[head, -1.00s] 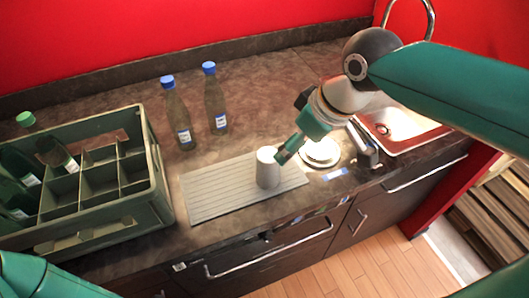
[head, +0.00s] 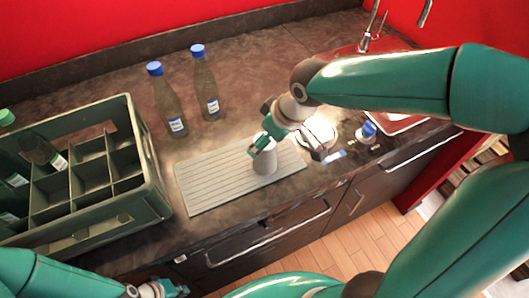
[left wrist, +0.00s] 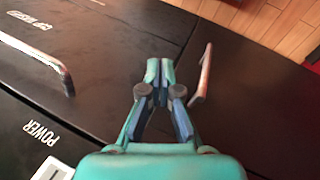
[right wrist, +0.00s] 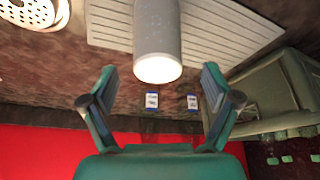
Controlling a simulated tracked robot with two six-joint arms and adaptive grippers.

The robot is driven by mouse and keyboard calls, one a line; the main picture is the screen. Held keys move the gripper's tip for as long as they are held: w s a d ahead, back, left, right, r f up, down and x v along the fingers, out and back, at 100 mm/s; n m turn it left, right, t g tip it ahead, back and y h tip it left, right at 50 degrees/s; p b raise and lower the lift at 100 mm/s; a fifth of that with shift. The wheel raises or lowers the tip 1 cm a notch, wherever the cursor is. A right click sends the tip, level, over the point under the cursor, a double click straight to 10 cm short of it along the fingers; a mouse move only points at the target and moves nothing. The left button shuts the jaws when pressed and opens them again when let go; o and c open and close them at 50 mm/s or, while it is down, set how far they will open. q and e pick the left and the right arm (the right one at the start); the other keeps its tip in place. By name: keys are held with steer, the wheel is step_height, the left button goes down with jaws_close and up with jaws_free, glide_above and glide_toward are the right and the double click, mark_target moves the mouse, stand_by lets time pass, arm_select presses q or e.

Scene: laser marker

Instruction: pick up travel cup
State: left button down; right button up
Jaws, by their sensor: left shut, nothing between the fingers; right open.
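My left gripper (head: 172,290) is low at the bottom edge of the head view. In the left wrist view it (left wrist: 160,68) is shut and empty in front of dark cabinet fronts.
A green crate (head: 150,170) with bottles stands left on the counter. Two blue-capped bottles (head: 170,108) (head: 205,85) stand behind the drainboard. A cabinet handle (left wrist: 38,60) is near my left gripper.

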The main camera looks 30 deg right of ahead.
mark_target(266, 164)
steer(key=shift+p+x, duration=0.5)
steer(key=shift+x, duration=2.2)
steer(key=shift+c, duration=0.2)
steer(key=shift+w+r, duration=0.1)
steer(key=c, duration=1.3)
